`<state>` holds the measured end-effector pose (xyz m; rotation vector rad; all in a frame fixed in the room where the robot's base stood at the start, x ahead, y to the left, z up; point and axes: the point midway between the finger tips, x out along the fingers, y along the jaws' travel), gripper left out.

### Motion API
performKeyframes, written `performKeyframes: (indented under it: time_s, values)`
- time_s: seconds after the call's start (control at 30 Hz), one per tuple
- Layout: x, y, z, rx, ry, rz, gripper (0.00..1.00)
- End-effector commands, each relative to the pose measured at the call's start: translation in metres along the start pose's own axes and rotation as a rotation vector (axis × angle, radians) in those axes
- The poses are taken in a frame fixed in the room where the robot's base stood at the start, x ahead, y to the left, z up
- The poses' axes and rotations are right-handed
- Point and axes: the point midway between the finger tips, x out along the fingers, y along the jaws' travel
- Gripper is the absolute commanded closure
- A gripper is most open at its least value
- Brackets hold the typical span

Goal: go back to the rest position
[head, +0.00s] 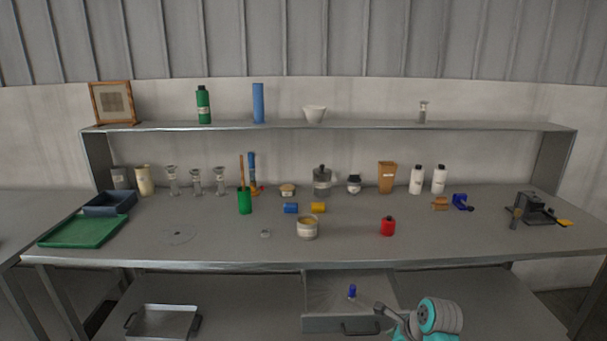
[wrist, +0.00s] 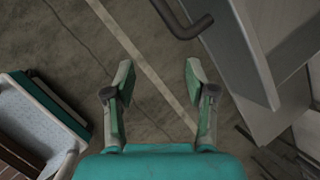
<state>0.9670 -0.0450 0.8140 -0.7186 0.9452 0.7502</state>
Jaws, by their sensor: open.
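My gripper (wrist: 159,80) is open in the wrist view, with nothing between its two fingers. Below the fingers I see grey floor (wrist: 75,45) crossed by a pale line. In the head view, part of my arm (head: 440,315) shows at the bottom, right of the open drawer (head: 325,290); I cannot make out the fingertips there. A small blue item (head: 352,291) is in the drawer. In the wrist view the drawer's dark handle (wrist: 183,22) is just ahead of the fingers, apart from them.
The workbench (head: 350,250) holds bottles, cylinders and a green tray (head: 82,231); its front edge is above my arm in the picture. A metal tray (head: 162,322) sits on the lower shelf at left. The drawer front (wrist: 240,45) takes up the wrist view's right side.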

Motion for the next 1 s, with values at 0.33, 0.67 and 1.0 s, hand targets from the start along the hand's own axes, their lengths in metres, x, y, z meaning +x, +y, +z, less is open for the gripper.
performKeyframes:
  time_s: [0.33,0.67,1.0]
  values:
    - [0.059,0.097,-0.059,-0.324,-0.003,-0.153,0.44]
    - [0.067,0.193,-0.112,-0.665,0.049,-0.313,0.44]
    - [0.029,0.285,-0.155,-1.032,0.16,-0.469,0.44]
